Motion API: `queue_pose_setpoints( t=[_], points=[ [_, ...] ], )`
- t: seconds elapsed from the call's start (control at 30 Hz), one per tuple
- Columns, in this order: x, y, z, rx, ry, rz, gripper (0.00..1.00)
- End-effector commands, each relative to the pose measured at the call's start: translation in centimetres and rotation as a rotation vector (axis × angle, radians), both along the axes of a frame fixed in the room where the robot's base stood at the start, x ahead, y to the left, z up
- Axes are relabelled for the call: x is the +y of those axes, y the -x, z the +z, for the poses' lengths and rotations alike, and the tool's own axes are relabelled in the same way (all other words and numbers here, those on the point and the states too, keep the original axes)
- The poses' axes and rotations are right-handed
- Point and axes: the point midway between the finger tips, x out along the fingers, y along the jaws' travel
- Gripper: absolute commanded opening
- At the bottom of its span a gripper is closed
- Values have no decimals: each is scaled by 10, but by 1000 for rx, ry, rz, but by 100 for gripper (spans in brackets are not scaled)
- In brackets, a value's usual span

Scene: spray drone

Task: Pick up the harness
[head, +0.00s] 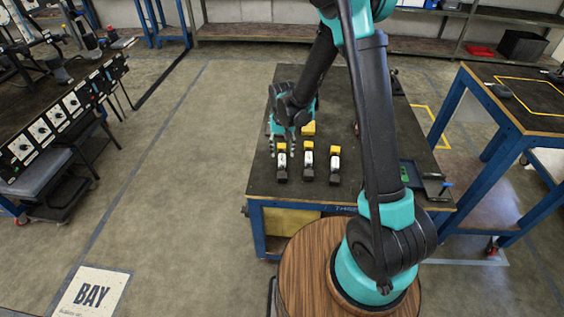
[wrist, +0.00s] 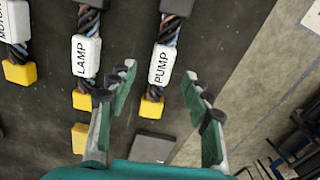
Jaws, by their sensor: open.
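Three short harnesses lie side by side on the dark table top. The PUMP harness (wrist: 162,62) has a white label, twisted dark wires and a yellow end. It is the leftmost in the head view (head: 282,161). The LAMP harness (wrist: 86,57) is the middle one (head: 308,161). The MOTOR harness (wrist: 15,22) is the right one (head: 335,162), partly cut off in the wrist view. My gripper (wrist: 159,75) is open and empty, its fingers to either side of the PUMP harness's yellow end. In the head view my gripper (head: 280,148) is at that harness's far end.
A loose yellow block (head: 308,128) lies beyond the LAMP harness. A grey block (wrist: 152,147) lies beyond the PUMP harness. A green item (head: 408,173) is at the table's right. Another blue-legged table (head: 515,95) stands right; a rack of panels (head: 60,110) stands left across clear floor.

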Motion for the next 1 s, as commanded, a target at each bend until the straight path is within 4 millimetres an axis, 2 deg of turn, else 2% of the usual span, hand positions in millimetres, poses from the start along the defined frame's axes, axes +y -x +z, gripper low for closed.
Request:
queue_pose_setpoints(
  t=[0.2, 0.53, 0.93, 1.0],
  points=[
    [2, 0, -26, 0, 0, 0, 50],
    [2, 1, -30, 0, 0, 0, 50],
    [2, 1, -30, 0, 0, 0, 0],
    [2, 1, -30, 0, 0, 0, 0]
  ],
)
